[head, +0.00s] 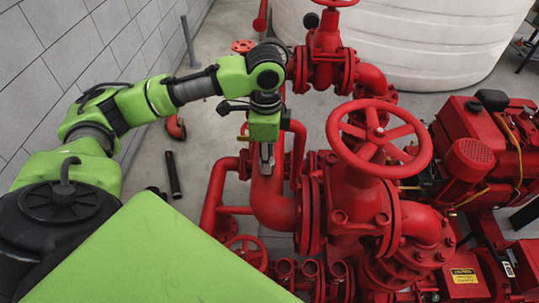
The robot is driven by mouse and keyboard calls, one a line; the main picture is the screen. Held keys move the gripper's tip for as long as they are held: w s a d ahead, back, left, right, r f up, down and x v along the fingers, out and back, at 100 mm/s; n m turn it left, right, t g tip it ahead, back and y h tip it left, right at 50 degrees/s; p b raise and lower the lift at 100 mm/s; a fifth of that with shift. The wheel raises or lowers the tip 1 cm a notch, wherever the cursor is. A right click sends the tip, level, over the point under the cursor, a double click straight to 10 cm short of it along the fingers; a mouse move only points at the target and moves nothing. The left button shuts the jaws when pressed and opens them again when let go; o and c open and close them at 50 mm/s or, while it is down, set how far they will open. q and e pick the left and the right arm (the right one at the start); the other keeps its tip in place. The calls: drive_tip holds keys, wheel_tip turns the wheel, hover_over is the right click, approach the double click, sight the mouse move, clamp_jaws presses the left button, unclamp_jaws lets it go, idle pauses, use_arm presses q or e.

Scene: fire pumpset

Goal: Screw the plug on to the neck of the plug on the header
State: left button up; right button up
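The red header pipework (272,205) stands in the middle of the head view. My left gripper (266,160) points down from the end of the green arm, over a red pipe left of the large valve. It looks small and narrow here, and I cannot tell whether its fingers are open or closed, or whether they hold or touch anything. I cannot make out the plug or its neck; the gripper and wrist cover part of the pipe there. My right gripper is not in view.
A large red handwheel (378,138) stands close right of my gripper. Another valve (326,62) stands behind it. A red engine (475,150) is at right, a white tank (420,40) at the back. A black bar (173,175) lies on the floor at left, near a grey wall.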

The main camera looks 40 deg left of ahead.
use_arm(q)
drive_tip(key=m, duration=0.4)
drive_tip(key=m, duration=0.2)
drive_tip(key=shift+m, duration=1.5)
drive_tip(key=m, duration=0.3)
drive_tip(key=shift+m, duration=0.8)
